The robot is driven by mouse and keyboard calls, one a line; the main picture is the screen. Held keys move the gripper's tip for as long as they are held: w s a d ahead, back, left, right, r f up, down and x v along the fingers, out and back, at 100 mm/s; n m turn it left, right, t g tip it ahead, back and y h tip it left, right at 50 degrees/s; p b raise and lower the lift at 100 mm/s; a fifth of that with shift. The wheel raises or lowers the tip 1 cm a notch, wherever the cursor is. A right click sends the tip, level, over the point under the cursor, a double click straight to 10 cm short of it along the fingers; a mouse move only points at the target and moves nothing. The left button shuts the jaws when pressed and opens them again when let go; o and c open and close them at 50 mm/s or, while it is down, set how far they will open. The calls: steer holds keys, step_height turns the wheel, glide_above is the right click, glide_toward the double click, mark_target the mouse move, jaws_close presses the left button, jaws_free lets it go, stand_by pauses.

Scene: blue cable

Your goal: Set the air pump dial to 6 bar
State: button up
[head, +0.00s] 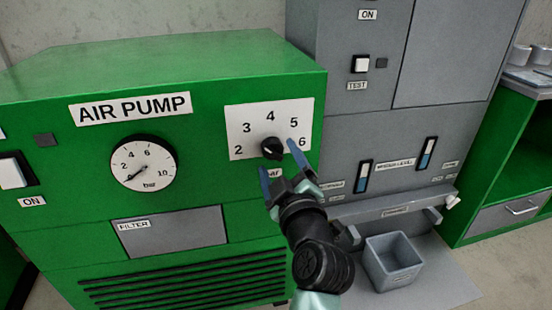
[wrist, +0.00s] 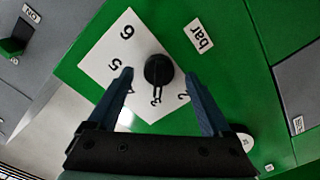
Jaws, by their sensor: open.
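The air pump (head: 60,85) is a green cabinet. Its white dial plate (head: 237,112) carries the numbers 2 to 6 around a black knob (head: 272,148). In the wrist view the knob (wrist: 157,70) has its narrow end towards the 3. My gripper (head: 278,157) is open in front of the plate, one blue finger at the knob's lower left and one at its right. In the wrist view the knob appears between the fingertips of my gripper (wrist: 158,73), with gaps on both sides; contact is not visible. The lower "bar" label is partly hidden by a finger.
A round gauge (head: 143,162) left of the dial has its needle near the low end. A grey machine (head: 400,130) with switches stands right of the pump. A grey bin (head: 393,262) sits below it. A filter panel (head: 172,237) is under the gauge.

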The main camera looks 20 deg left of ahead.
steer(key=shift+x, duration=1.35)
jaws_close()
